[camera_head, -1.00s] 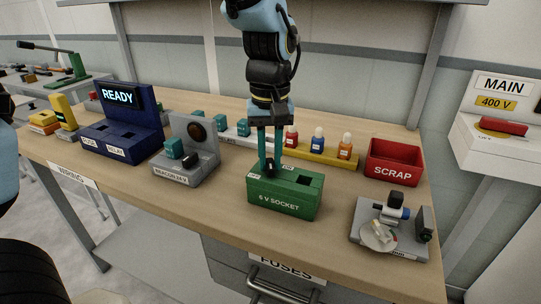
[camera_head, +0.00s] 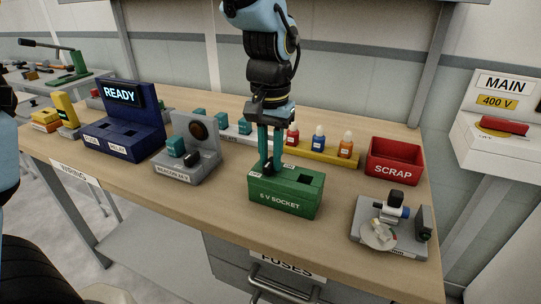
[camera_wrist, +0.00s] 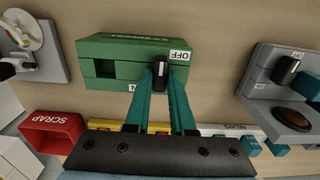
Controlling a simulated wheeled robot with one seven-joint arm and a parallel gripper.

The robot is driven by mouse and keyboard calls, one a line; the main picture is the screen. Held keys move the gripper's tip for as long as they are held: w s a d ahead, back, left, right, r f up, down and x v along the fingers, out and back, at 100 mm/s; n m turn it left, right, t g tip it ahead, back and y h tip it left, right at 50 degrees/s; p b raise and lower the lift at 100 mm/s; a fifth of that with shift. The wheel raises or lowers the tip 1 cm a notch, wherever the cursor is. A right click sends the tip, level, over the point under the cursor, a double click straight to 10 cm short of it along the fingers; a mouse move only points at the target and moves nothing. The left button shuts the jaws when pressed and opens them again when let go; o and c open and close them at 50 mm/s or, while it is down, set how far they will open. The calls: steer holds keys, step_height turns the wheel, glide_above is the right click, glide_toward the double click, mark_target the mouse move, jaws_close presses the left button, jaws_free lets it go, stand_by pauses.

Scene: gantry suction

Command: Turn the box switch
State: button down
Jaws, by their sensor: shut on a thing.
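The green box labelled "6 V SOCKET" (camera_head: 285,197) stands on the bench with a square opening in its top. Its black switch knob (camera_wrist: 160,70) sits beside that opening, between small white OFF and ON labels. My gripper (camera_head: 267,168) points down at the box top, with its teal fingers shut on the knob. In the wrist view the fingers (camera_wrist: 160,76) close around the knob from both sides. The knob's light mark is near the OFF side, but its exact angle is partly hidden by the fingers.
A grey beacon unit (camera_head: 190,160) with its own knob stands left of the green box. A red scrap bin (camera_head: 393,162) and a yellow rack of bottles (camera_head: 325,152) are behind it. A grey fixture (camera_head: 390,228) stands at right. Bare bench lies in front.

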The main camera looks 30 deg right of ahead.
mark_target(270, 161)
steer(key=c, duration=0.8)
jaws_free()
steer(key=shift+o, duration=0.2)
step_height(270, 161, up, 11)
steer(key=b, duration=0.1)
steer(key=shift+b, duration=0.3)
steer(key=shift+f, duration=0.1)
steer(key=w+a+f+n, duration=0.3)
steer(key=w+a+f, duration=0.1)
steer(key=w+a, duration=0.4)
steer(key=w+a+f+n, duration=0.2)
steer(key=a+f, duration=0.3)
steer(key=a, duration=0.8)
steer(key=w+a+f+n+t, duration=0.1)
steer(key=a+f+n, duration=0.4)
steer(key=a, duration=0.8)
steer(key=shift+w+a+t, duration=0.3)
steer(key=shift+w+a, duration=0.1)
steer(key=shift+w, duration=0.3)
